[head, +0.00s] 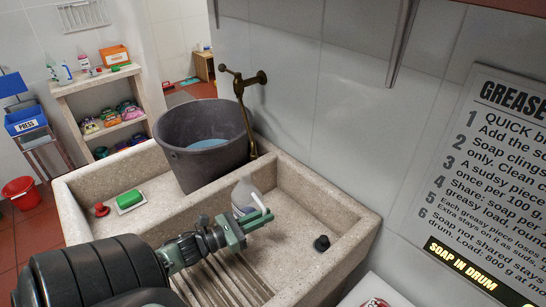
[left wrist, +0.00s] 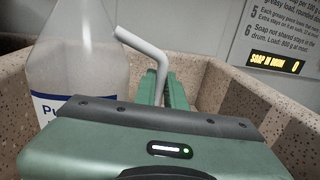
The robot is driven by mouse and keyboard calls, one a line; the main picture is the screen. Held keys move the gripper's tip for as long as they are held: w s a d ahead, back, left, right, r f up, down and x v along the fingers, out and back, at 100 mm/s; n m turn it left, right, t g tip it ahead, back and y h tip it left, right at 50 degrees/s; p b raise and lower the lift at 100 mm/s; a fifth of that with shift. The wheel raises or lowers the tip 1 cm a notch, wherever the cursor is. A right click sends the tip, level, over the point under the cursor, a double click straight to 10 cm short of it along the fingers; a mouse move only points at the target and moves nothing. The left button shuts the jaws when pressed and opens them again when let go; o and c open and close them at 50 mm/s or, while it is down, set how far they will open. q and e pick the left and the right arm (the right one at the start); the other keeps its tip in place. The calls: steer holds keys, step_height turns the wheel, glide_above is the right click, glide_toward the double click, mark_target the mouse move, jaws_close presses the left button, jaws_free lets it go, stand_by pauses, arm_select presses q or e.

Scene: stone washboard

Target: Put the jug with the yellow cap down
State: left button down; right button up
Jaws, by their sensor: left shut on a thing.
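The clear jug (head: 243,193) with a white and blue label is in the stone washboard sink (head: 345,222), beside the bucket. It shows upright at the left of the left wrist view (left wrist: 78,65), with its top cut off. I make out no yellow cap in either view. My left gripper (head: 258,219) is shut on the jug's pale handle (left wrist: 152,55), at the jug's side. The jug's base is hidden behind my gripper, so I cannot tell whether it touches the sink floor. My right gripper is not in view.
A grey bucket of water (head: 203,140) stands in the sink behind the jug, near a brass tap (head: 241,100).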

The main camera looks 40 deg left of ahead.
arm_select(q)
steer(key=w+f+b, duration=0.1)
steer(key=f+b, duration=0.1)
steer(key=w+f+b, duration=0.1)
steer(key=f+b, duration=0.1)
steer(key=f, duration=0.1)
steer(key=w+d+f+b, duration=0.1)
steer(key=f+b, duration=0.1)
steer(key=b, duration=0.1)
steer(key=shift+w+f, duration=0.15)
steer(key=c, duration=1.5)
jaws_free()
